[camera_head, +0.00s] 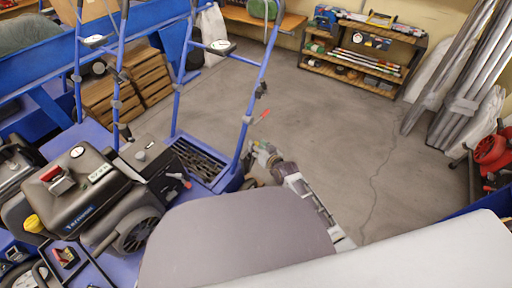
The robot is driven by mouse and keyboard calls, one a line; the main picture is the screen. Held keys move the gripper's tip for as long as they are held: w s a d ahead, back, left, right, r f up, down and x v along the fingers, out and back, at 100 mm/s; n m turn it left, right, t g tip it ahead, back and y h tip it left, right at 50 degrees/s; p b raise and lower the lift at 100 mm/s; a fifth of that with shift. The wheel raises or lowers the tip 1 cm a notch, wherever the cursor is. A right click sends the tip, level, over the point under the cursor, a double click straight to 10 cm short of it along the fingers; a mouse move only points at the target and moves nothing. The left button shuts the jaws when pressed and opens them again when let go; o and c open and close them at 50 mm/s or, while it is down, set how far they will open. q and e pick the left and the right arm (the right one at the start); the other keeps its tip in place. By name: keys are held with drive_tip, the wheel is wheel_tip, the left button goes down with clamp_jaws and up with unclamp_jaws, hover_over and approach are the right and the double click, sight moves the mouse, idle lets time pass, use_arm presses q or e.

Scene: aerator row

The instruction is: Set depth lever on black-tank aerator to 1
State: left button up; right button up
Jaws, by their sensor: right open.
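The black-tank aerator stands at the left, with a black tank (95,178), a blue deck and a tall blue handle frame (250,105). A small red-tipped lever (264,114) sticks out beside the right handle tube. Another red-tipped lever (181,179) lies low on the deck by the engine. I cannot tell which is the depth lever, and no numbers are legible. My right gripper (259,148) is open and empty, just right of the handle frame's lower part and below the upper red-tipped lever. It appears apart from both levers. My left gripper is out of view.
Another machine (14,165) stands close at the far left. Wooden crates (148,76) and blue frames are behind. A tool shelf (358,55) is against the back wall. Metal pipes (468,75) and a red reel (490,150) are at the right. The middle floor (335,130) is clear.

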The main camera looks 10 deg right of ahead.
drive_tip(key=shift+b+x, duration=0.4)
drive_tip(key=shift+x, duration=0.6)
clamp_jaws()
